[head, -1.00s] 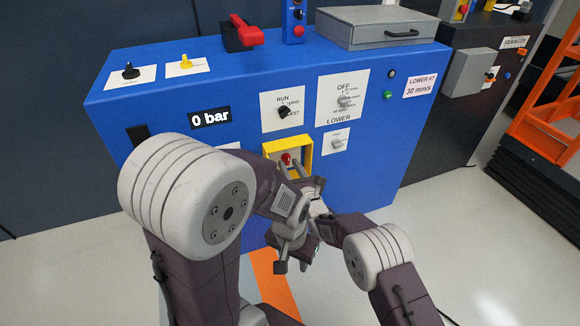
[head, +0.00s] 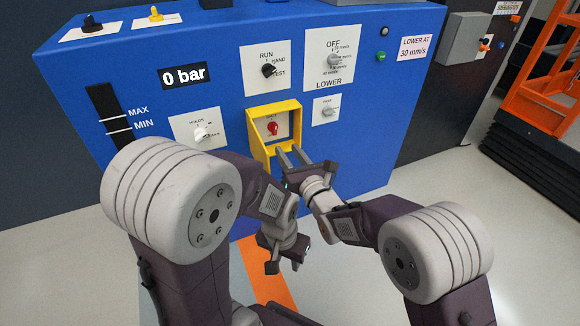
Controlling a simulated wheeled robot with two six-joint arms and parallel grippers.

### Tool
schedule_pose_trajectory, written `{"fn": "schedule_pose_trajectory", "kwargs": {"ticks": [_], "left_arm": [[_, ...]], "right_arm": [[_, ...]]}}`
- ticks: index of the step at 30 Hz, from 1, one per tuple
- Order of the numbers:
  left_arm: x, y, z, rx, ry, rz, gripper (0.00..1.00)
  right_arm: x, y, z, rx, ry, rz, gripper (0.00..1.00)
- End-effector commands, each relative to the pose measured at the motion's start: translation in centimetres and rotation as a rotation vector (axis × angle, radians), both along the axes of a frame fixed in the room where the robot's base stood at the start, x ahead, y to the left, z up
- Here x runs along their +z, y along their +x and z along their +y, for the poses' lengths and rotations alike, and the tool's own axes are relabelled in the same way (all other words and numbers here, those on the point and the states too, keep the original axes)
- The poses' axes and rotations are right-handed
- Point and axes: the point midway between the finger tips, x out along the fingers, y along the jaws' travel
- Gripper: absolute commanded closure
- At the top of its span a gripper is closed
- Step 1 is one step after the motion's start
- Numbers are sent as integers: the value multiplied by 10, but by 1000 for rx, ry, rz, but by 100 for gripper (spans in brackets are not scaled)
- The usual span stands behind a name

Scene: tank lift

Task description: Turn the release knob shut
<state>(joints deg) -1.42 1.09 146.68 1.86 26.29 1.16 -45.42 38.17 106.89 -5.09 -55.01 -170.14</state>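The blue cabinet (head: 365,140) carries several knobs, and I cannot read a label naming one as the release knob. A red knob (head: 273,129) sits inside a yellow guard (head: 254,143). A white knob (head: 201,133) is on a plate to its left. A grey knob (head: 328,111) is on a small plate to its right. My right gripper (head: 291,159) is at the guard's lower edge, below the red knob, with its two fingers apart and nothing seen between them. I cannot tell whether it touches the guard. My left gripper (head: 285,264) hangs lower, open and empty.
A black RUN/HAND/TEST knob (head: 269,70) and a grey OFF/LOWER knob (head: 335,60) are higher on the panel. An orange rack (head: 550,85) stands at the right. Pale floor (head: 400,184) is clear in front.

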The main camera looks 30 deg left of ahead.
Motion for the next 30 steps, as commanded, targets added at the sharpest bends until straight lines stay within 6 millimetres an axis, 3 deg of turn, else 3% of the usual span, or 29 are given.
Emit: {"fn": "schedule_pose_trajectory", "kwargs": {"ticks": [11,14,17,30], "left_arm": [[-3,0,0,0,0,0,64],[-3,0,0,0,0,0,64],[-3,0,0,0,0,0,64],[-2,0,0,0,0,0,64]], "right_arm": [[1,-3,-4,0,2,2,67],[1,-3,-4,0,64,75,67],[1,-3,-4,-1,257,302,67],[3,-3,-3,-5,1484,1741,67]]}}
